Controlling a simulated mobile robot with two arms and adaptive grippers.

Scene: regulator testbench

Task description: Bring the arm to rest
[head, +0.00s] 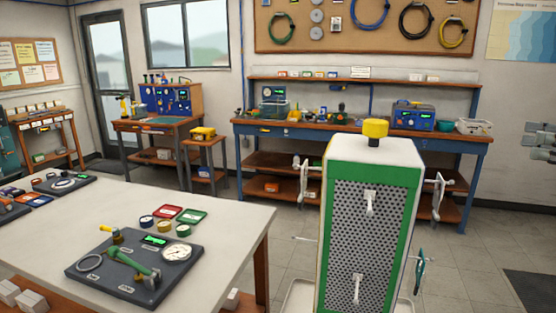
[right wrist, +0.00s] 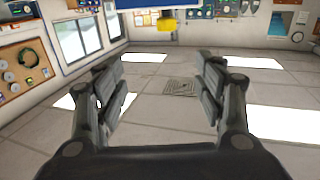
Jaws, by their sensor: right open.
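My right gripper (head: 541,142) shows at the right edge of the head view, partly cut off, held in the air away from the tables. In the right wrist view the right gripper (right wrist: 160,85) has its two dark fingers spread wide, with nothing between them but the tiled floor behind. My left gripper is not in the head view. A dark regulator board (head: 135,267) with a green-handled part and a white dial gauge lies on the white table (head: 225,213) at the left.
A white and green perforated tool stand (head: 372,240) with a yellow knob (head: 375,128) stands upright at the middle front, with hooks on its sides. A blue workbench (head: 360,133) runs along the back wall. The floor (head: 485,255) right of the stand is mostly open, with a dark mat.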

